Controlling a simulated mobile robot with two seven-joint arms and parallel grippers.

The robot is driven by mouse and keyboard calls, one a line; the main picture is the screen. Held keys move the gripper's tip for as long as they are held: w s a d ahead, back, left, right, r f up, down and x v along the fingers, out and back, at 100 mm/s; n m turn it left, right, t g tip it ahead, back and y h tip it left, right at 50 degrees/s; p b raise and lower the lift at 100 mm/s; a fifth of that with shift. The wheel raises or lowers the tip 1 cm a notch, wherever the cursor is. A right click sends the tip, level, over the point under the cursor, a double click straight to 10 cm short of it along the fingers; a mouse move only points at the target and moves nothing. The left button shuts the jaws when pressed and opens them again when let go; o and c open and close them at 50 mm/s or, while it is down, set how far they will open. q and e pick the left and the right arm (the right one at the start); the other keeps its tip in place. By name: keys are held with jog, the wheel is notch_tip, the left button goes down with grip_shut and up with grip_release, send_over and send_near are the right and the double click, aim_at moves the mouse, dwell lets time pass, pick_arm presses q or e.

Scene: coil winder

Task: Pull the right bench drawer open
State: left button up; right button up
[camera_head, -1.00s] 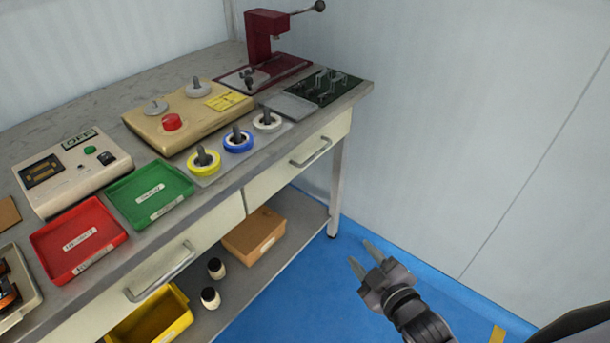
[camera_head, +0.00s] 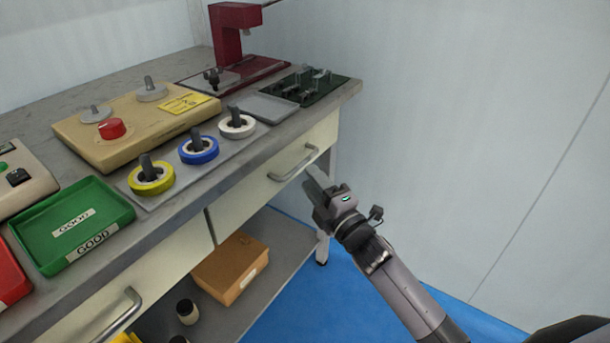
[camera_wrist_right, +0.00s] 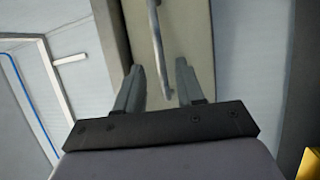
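The right bench drawer (camera_head: 270,188) is a cream front under the bench top and looks closed. Its metal bar handle (camera_head: 293,163) is on the front; it also shows in the right wrist view (camera_wrist_right: 158,45). My right gripper (camera_head: 314,180) is just in front of the drawer, close to the handle's right end. In the right wrist view, its two fingers (camera_wrist_right: 158,85) are apart, with the handle seen between and beyond them. I cannot tell whether they touch it; nothing appears gripped. My left gripper is in neither view.
The left drawer handle (camera_head: 122,314) is at lower left. A cardboard box (camera_head: 232,268) and a dark bottle (camera_head: 187,311) stand on the lower shelf. A green tray (camera_head: 70,226) and tape rolls (camera_head: 198,150) sit on the bench. Blue floor (camera_head: 300,310) lies open to the right.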

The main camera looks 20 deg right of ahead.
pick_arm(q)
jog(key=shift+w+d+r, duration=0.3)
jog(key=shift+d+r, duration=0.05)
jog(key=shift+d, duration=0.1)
pick_arm(e)
jog(key=shift+x, duration=1.65)
jog(key=shift+c, duration=0.3)
